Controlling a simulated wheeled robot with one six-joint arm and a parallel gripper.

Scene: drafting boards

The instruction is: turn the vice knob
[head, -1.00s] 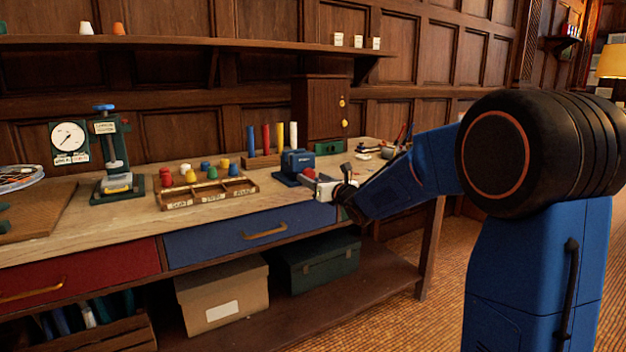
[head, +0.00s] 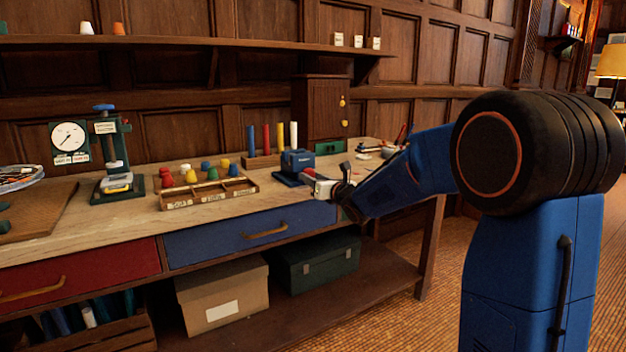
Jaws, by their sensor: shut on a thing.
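My gripper (head: 314,181) is at the vice's right front side, reaching in from the right. It is shut on the vice knob, which is mostly hidden by the fingers. A small reddish patch shows between the vice and my gripper. The knob's turn angle cannot be made out at this size.
Left of the vice, a wooden tray (head: 165,203) holds several coloured pegs. Behind it stand coloured rods (head: 266,140) and a wooden cabinet (head: 320,108). A dial gauge press (head: 113,165) stands further left. A blue drawer (head: 225,238) lies below the bench top.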

